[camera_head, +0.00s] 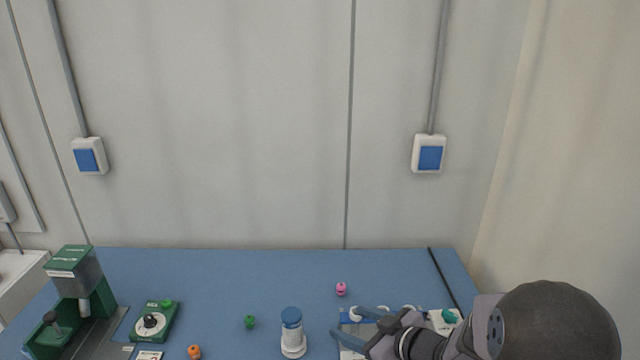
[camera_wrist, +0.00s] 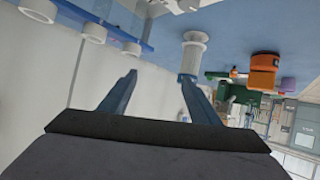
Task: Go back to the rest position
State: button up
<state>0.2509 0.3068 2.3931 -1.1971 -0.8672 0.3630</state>
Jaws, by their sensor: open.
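My gripper (camera_head: 347,323) is in the lower right of the head view, with its blue fingers spread apart and pointing left. It is over or near a white panel with several white round pieces, right of a white cylinder with a blue top (camera_head: 291,333). In the wrist view my gripper (camera_wrist: 158,76) shows two separated blue fingers with nothing between them. The white cylinder (camera_wrist: 195,47) appears beyond the right fingertip there; I cannot tell the gap.
The blue table (camera_head: 230,280) holds a green machine (camera_head: 72,275), a green dial box (camera_head: 155,321), and small green (camera_head: 250,321), orange (camera_head: 194,351) and pink (camera_head: 341,289) pieces. A dark strip (camera_head: 444,280) lies at the right. The table's back middle is clear before the wall.

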jog(key=d+f+m+h, duration=0.2)
jog(key=d+m+h, duration=0.1)
jog(key=d+h, duration=0.4)
jog(key=s+d+m+g, duration=0.1)
jog(key=s, duration=0.3)
jog(key=s+d+f+m+g+h, duration=0.1)
jog(key=s+d+m+g, duration=0.1)
jog(key=s, duration=0.1)
jog(key=s+d+f+m+g+h+p, duration=0.1)
jog(key=s+g, duration=0.1)
jog(key=s, duration=0.2)
jog(key=shift+s+d, duration=0.15)
jog(key=shift+s, duration=0.2)
jog(key=s+a+m+g+y, duration=0.1)
jog(key=s+a+g, duration=0.3)
jog(key=s, duration=0.7)
jog(key=shift+a+m+g, duration=0.2)
jog(key=shift+m+g, duration=0.1)
jog(key=shift+m, duration=0.2)
jog(key=shift+s, duration=0.1)
